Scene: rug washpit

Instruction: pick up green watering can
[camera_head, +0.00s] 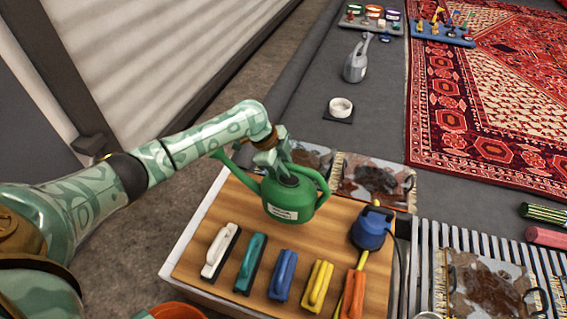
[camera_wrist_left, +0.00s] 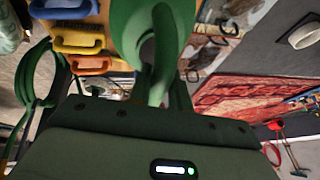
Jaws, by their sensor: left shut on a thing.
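The green watering can (camera_head: 290,203), with a white label on its front, is at the back of the wooden work top (camera_head: 205,262). Its spout points to the upper left and its loop handle is on the right. My left gripper (camera_head: 272,158) is above the can and shut on it, and the fingertips are partly hidden. In the left wrist view the can's green body and handle (camera_wrist_left: 160,70) fill the upper middle, close to the gripper. I cannot tell whether the can's base touches the top. My right gripper is not in view.
Several brushes stand along the front of the top, including a white one (camera_head: 220,251) and a yellow one (camera_head: 318,286). A blue tool (camera_head: 370,230) with a cord is right of the can. A grey can (camera_head: 357,62) and a white roll (camera_head: 340,107) are farther back.

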